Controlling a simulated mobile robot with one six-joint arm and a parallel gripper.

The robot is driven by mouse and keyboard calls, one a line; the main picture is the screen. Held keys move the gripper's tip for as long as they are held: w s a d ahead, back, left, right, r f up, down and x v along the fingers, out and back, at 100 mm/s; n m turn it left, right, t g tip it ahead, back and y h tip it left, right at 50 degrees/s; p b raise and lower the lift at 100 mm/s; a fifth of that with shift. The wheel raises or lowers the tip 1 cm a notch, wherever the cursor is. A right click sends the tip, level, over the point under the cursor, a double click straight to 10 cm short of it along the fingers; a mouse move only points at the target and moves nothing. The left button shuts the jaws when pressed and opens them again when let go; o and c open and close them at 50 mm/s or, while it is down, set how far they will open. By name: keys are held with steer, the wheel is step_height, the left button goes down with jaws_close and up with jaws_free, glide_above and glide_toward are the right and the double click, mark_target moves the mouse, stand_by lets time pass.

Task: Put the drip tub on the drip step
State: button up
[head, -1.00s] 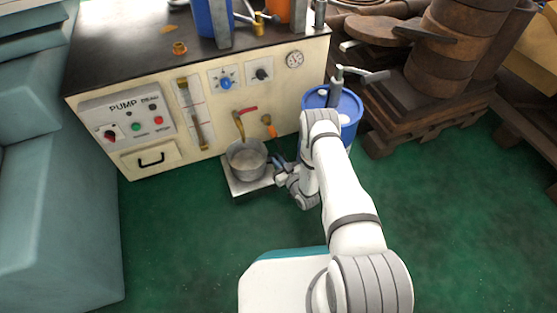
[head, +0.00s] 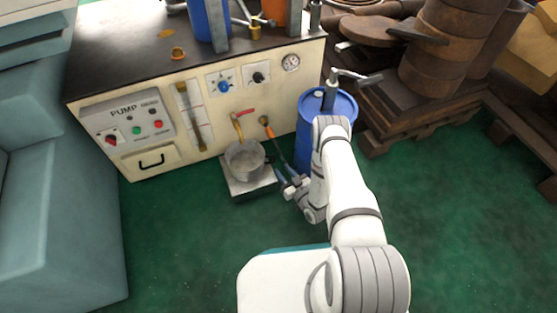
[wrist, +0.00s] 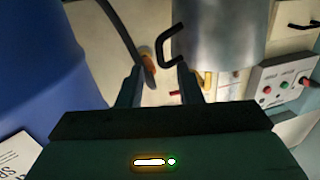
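The drip tub (head: 245,158) is a grey metal pot. It sits upright on the drip step (head: 254,189), a low pale platform with a dark front, below the red-handled tap of the pump bench. My gripper (head: 284,179) is to the right of the tub, apart from it. In the wrist view, my gripper (wrist: 160,72) is open and empty, with a gap between its two fingers. The tub (wrist: 222,40) shows beyond the fingers, its dark loop handle (wrist: 168,46) facing me and clear of them. The tub's underside is hidden in the head view.
The pump bench (head: 210,85) stands behind the step. Pallets with rusty cylinders (head: 440,65) are at the right. The green floor (head: 190,240) in front is clear.

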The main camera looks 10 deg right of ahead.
steer(key=p+v, duration=0.1)
steer(key=v, duration=0.3)
steer(key=shift+s+d, duration=0.15)
steer(key=shift+s, duration=0.25)
steer(key=shift+s, duration=0.1)
